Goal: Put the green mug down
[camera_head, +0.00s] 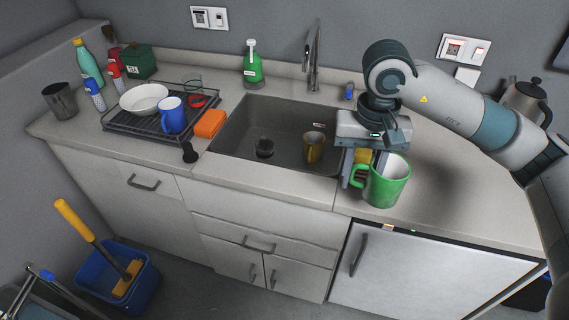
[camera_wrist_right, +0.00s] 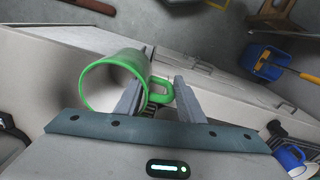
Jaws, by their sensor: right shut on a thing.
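The green mug (camera_head: 387,183) is upright at the right of the sink in the head view, over the front part of the counter (camera_head: 430,200). My right gripper (camera_head: 366,172) is to the left of the mug, pointing down, shut on its handle. In the right wrist view the green mug (camera_wrist_right: 112,85) shows its open rim, and its handle lies between the two fingers of my right gripper (camera_wrist_right: 165,95). I cannot tell whether the mug's base touches the counter. My left gripper is not in view.
A dish rack (camera_head: 150,125) with a white bowl (camera_head: 144,98) and a blue mug (camera_head: 173,115) stands left. A kettle (camera_head: 524,100) is at the back right. The counter right of the green mug is clear.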

